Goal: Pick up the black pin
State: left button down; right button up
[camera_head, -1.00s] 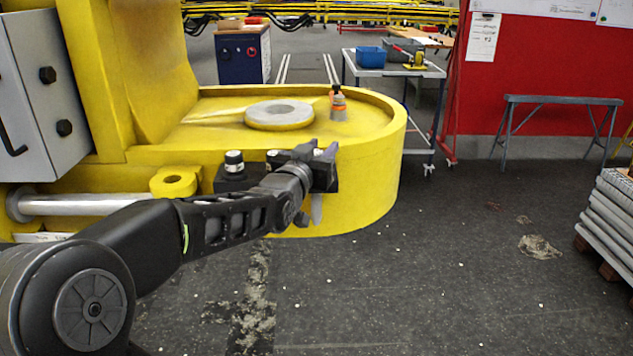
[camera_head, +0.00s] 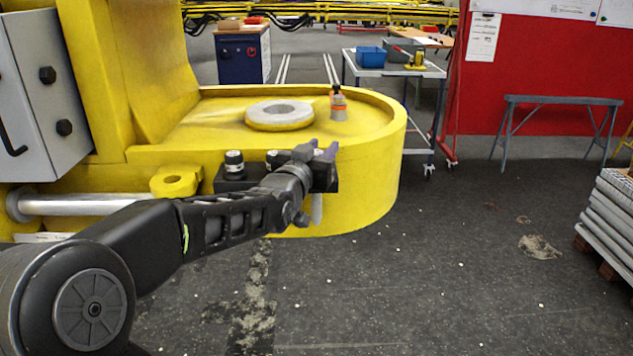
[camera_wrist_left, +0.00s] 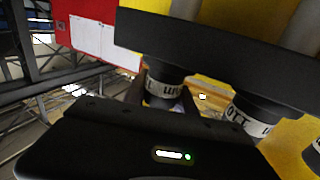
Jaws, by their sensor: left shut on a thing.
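Several black pins with white lettered bands stand in a black holder block (camera_head: 232,182) on the side of the yellow boom part. One black pin (camera_head: 234,160) shows clear to the left of my arm, and another is partly hidden behind it. My left gripper (camera_head: 318,153) is at the holder's right end. In the left wrist view, it is shut on the banded head of one black pin (camera_wrist_left: 165,82). A second black pin (camera_wrist_left: 254,115) is beside it. The held pin still sits at the holder block. A grey shank (camera_head: 317,208) shows below the block.
The yellow boom part (camera_head: 370,180) carries a grey ring (camera_head: 280,114) and an orange-banded item (camera_head: 338,105) on top. A trolley (camera_head: 400,72) with a blue bin stands behind.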

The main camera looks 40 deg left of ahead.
pick_arm(q)
jog(key=shift+r, duration=0.2)
notch_tip(320, 180, up, 18)
dwell(0.9)
jog(key=shift+f, duration=0.1)
dwell(0.4)
